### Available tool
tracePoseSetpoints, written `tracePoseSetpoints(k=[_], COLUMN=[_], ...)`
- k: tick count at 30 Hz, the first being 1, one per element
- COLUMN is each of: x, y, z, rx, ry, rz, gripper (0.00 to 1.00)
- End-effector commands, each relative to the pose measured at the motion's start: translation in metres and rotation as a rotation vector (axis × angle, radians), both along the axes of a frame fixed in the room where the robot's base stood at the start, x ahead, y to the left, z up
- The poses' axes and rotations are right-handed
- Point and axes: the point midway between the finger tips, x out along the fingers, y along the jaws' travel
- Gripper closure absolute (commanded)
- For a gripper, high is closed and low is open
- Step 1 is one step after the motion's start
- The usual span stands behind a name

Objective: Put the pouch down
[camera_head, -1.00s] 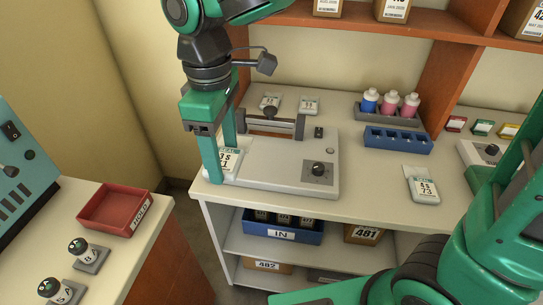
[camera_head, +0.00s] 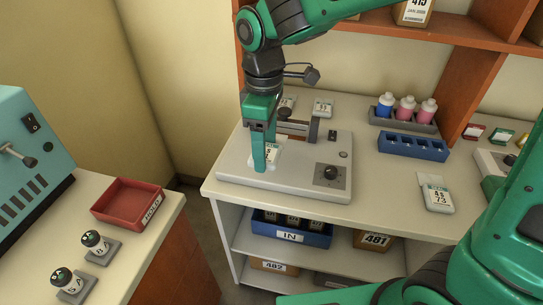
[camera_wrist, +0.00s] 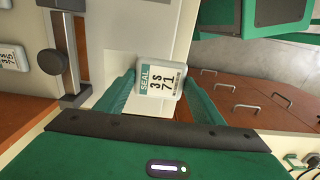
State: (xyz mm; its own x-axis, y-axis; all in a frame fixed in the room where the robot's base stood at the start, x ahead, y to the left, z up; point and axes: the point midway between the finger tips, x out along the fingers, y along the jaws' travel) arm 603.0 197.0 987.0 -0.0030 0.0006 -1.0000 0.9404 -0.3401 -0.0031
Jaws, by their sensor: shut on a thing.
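My gripper (camera_head: 264,158) points down over the left part of the pale grey sealing machine (camera_head: 305,184). It is shut on a white pouch (camera_head: 270,151), partly hidden by the near finger in the head view. In the wrist view the pouch (camera_wrist: 160,82) sits between my green fingertips, its label reading SEAL, 3S, 71. The machine has a bar across its back and a black knob at the front right. I cannot tell whether the pouch touches the machine.
Another pouch (camera_head: 437,197) lies on the counter at right; two more lie behind the machine. A blue rack (camera_head: 413,147) and a bottle holder (camera_head: 402,120) stand at the back. A red tray (camera_head: 128,203) is on the left bench. Counter between machine and right pouch is clear.

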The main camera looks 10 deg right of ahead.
Motion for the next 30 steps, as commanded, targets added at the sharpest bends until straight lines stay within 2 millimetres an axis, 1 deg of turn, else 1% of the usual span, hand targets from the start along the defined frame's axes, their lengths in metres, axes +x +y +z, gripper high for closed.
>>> tracePoseSetpoints(k=[1, 3, 6, 10, 15, 18, 30], x=[0.007, 0.014, 0.021, 0.023, 0.023, 0.023, 0.023], y=[-0.006, -0.012, -0.017, -0.02, -0.02, -0.019, -0.019], z=[-0.006, -0.012, -0.016, -0.023, -0.046, -0.056, -0.06], rx=[-0.001, -0.002, 0.0, -0.001, -0.002, -0.001, 0.0], ry=[0.001, 0.002, 0.0, 0.001, 0.002, 0.0, 0.0], rz=[-0.003, -0.002, -0.001, 0.001, 0.001, 0.0, 0.0], gripper=[0.6, 0.6, 0.6, 0.6, 0.6, 0.6, 0.6])
